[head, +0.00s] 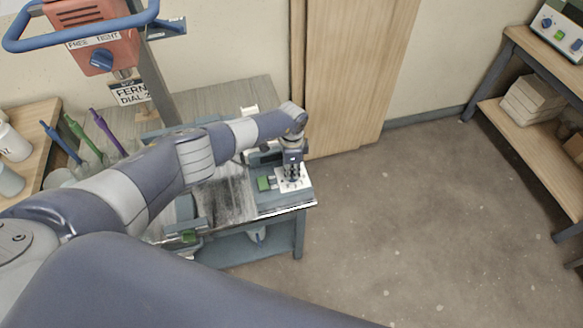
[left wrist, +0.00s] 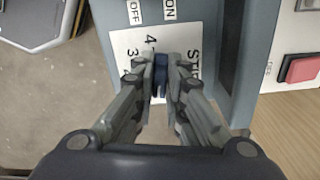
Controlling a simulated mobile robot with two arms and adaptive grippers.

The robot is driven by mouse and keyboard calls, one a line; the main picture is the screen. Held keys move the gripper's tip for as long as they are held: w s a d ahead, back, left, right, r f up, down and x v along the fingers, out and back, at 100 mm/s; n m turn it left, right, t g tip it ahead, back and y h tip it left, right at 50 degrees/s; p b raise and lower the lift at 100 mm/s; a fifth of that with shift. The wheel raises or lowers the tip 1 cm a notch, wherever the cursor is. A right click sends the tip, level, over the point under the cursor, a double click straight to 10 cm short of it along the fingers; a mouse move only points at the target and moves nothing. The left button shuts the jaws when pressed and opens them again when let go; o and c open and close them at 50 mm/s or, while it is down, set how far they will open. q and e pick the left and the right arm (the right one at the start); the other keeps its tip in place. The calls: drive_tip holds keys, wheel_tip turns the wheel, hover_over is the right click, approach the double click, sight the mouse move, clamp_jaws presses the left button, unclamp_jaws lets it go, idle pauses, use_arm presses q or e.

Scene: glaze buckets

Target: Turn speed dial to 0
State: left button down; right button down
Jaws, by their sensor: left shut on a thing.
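The speed dial (left wrist: 160,78) is a dark blue knob on a white plate (left wrist: 127,48) with black numbers; a 4 and a 3 show on its left side. In the head view the white plate (head: 305,183) sits on the right end of the bench machine. My left gripper (head: 291,178) comes down over it from above. In the left wrist view the two fingers of my left gripper (left wrist: 161,66) are shut on the knob, one on each side. The fingers hide much of the plate, so I cannot read where the dial points. My right gripper is not in view.
ON and OFF labels (left wrist: 168,10) lie beside the plate, and a red button (left wrist: 303,68) is at the right. A green switch (head: 263,183) is left of the plate. An orange box with a blue dial (head: 101,57) stands at upper left. The floor at right is clear.

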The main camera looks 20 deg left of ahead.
sight(292, 171)
use_arm(q)
drive_tip(key=shift+w+r, duration=0.1)
idle(0.3)
drive_tip(key=c, duration=1.6)
unclamp_jaws()
drive_tip(key=shift+c, duration=0.2)
wheel_tip(292, 171, up, 12)
